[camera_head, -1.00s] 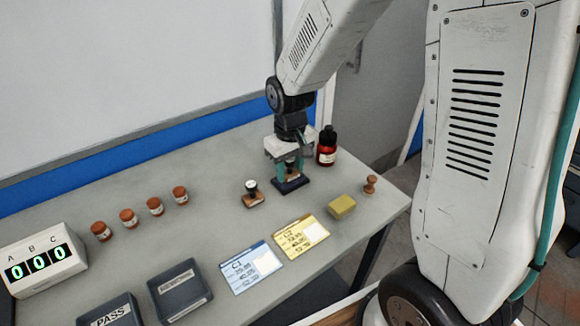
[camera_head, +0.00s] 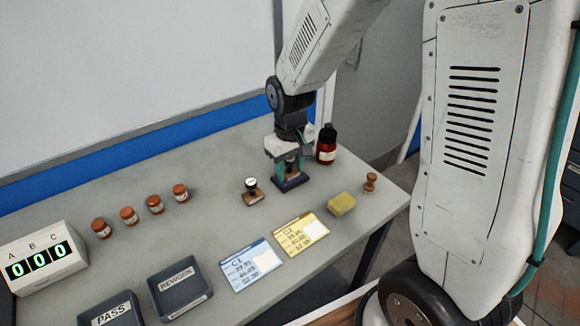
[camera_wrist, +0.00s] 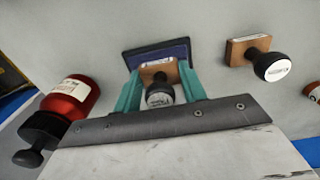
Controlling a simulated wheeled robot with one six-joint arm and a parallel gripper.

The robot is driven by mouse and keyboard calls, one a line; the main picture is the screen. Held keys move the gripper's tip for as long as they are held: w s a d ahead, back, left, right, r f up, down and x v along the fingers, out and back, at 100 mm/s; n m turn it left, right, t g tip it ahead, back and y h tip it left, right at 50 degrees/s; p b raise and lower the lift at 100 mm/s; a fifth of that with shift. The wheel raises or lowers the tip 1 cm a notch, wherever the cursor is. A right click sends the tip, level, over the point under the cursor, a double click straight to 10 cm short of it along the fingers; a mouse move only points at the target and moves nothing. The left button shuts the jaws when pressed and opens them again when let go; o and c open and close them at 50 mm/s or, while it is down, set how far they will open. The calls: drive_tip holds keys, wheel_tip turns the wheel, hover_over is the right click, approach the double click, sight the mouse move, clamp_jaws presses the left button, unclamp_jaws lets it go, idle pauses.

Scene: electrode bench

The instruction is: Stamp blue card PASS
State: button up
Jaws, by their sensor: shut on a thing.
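My gripper (camera_head: 291,160) points down at the back right of the bench, its teal fingers shut on a stamp with a wooden base and a dark knob. In the wrist view this held stamp (camera_wrist: 160,85) is between the fingers, over the dark blue ink pad (camera_wrist: 128,58); whether it touches the pad I cannot tell. The pad also shows in the head view (camera_head: 290,183). The held stamp's label is too small to read. A second stamp (camera_head: 252,193) stands to the left. The blue card C1 (camera_head: 252,265) lies near the front edge, left of the yellow card C2 (camera_head: 300,234).
A red bottle (camera_head: 327,146) stands right beside my gripper. PASS (camera_head: 110,310) and REWORK (camera_head: 180,288) trays, several brown jars (camera_head: 130,217) and a counter reading 000 (camera_head: 42,268) are left.

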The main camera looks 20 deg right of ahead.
idle(0.4)
drive_tip(key=shift+r, duration=3.45)
